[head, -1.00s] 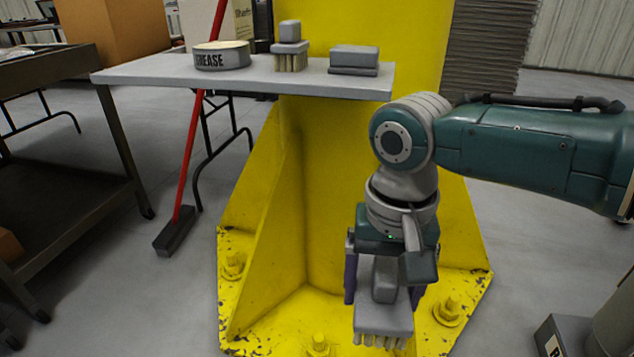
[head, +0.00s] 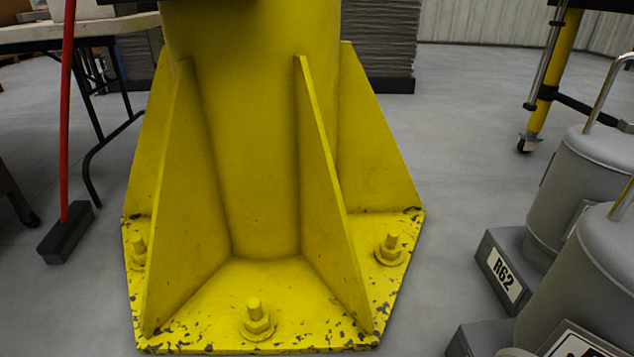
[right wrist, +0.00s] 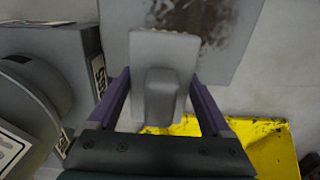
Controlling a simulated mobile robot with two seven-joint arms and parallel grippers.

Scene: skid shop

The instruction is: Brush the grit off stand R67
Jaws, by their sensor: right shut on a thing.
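In the right wrist view my right gripper (right wrist: 157,105) is shut on a grey brush (right wrist: 160,55), with one purple finger on each side of its raised handle. Under and beyond the brush lies a flat grey plate (right wrist: 235,50) with a dark brown patch of grit (right wrist: 205,18). I cannot tell whether the brush touches the plate. No R67 label is readable, so I cannot confirm which stand this is. Neither gripper shows in the head view.
A yellow column base (head: 250,275) with bolts stands in the middle. Grey stands with tanks are at right, one labelled R62 (head: 503,272); a nearer label is cut off. A red-handled broom (head: 66,235) is at left. Open floor (head: 470,120) lies behind.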

